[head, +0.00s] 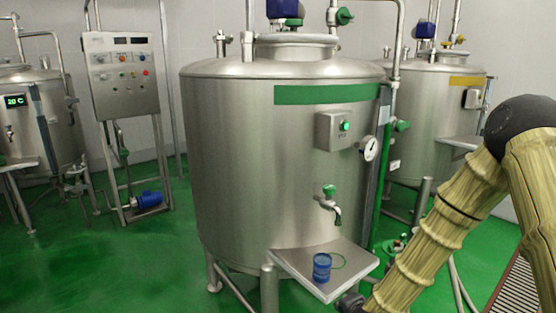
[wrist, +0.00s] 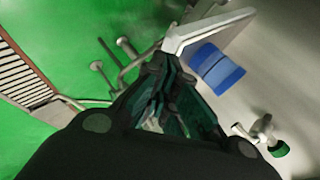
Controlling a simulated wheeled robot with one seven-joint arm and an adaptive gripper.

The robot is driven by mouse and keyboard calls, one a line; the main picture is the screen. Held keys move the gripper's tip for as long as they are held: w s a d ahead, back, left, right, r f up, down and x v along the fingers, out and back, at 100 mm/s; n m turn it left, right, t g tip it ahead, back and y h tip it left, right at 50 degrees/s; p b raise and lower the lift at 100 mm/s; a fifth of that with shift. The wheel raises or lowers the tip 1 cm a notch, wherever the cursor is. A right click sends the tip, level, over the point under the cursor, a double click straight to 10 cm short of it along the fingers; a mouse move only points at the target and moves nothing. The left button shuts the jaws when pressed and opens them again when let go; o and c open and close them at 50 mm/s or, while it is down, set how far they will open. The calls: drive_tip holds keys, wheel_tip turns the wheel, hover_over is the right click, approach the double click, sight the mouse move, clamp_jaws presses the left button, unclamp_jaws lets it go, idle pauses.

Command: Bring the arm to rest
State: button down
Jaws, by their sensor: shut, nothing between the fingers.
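My gripper (wrist: 175,105) shows in the wrist view with its dark fingers together and nothing between them. In the head view my arm, in a yellowish sleeve, comes in from the right and reaches down to the near right edge of a steel shelf (head: 300,277). The gripper's fingers are not clear there. A blue cup (head: 322,267) stands upright on the shelf inside or beside a green ring mark. In the wrist view the blue cup (wrist: 217,69) is just beyond the fingertips, apart from them as far as I can tell.
A large steel tank (head: 270,150) stands behind the shelf. A tap (head: 331,207) with a green handle sticks out above the shelf. A control box (head: 334,130) and a gauge (head: 370,149) are on the tank. Open green floor (head: 110,255) lies to the left.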

drive_tip(key=s+f+n+g, duration=0.3)
drive_tip(key=s+f+n, duration=0.1)
drive_tip(key=s+f, duration=0.75)
drive_tip(key=s+d+f+n+g, duration=0.1)
drive_tip(key=s+f+n+g, duration=0.1)
drive_tip(key=s, duration=0.8)
drive_tip(key=s+f+n+g, duration=0.2)
drive_tip(key=s+f+n, duration=0.1)
drive_tip(key=s, duration=0.7)
drive_tip(key=s+d+f+n+g, duration=0.1)
drive_tip(key=s+f+n+g, duration=0.1)
drive_tip(key=s, duration=0.7)
wheel_tip(320, 180, down, 2)
drive_tip(key=shift+s+d+f+n+g+h, duration=0.3)
drive_tip(key=shift+s+n+g+h, duration=0.1)
drive_tip(key=shift+n, duration=0.3)
